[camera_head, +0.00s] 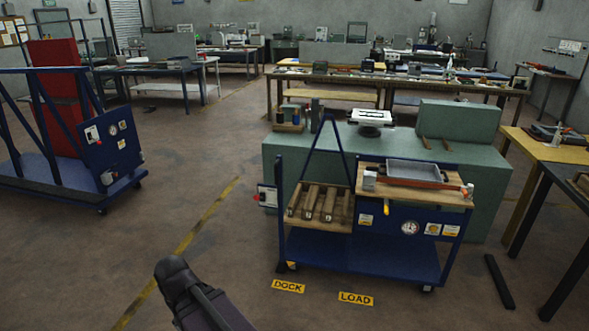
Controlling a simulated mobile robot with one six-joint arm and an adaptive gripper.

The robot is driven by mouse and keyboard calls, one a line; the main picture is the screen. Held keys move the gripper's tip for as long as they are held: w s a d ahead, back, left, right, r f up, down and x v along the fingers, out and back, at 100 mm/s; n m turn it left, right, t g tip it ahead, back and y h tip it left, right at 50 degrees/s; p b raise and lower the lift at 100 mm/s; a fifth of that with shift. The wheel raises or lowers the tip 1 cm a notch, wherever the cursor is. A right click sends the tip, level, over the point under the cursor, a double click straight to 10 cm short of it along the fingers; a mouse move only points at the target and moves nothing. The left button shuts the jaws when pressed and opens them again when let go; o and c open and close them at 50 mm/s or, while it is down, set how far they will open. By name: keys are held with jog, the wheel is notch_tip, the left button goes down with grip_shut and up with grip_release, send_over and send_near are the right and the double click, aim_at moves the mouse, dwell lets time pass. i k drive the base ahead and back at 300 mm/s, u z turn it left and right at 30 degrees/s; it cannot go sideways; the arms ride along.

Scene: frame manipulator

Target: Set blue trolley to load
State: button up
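The blue trolley (365,260) stands right of centre, with a lower blue deck, a wooden top and an A-shaped blue frame at its left. Its front panel carries a round white dial (410,228), several yellow-and-white labels and a short yellow handle (386,208) pointing down. On the floor before it lie a yellow DOCK sign (288,286) and, to its right, a yellow LOAD sign (356,298). A dark part of my arm shows at the bottom, left of the signs. No gripper fingers show.
The trolley's top bears a grey tray (413,171); brown blocks (320,203) lie on its left shelf. A green bench (485,185) stands close behind. Another blue cart (60,175) with a red panel stands left. A dark bar (499,281) lies right. Floor is clear between carts.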

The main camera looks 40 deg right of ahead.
aim_at(323, 234)
jog(key=z, duration=0.5)
jog(key=i, duration=0.6)
jog(key=z, duration=0.6)
jog(key=i, duration=0.5)
jog(key=z, duration=0.2)
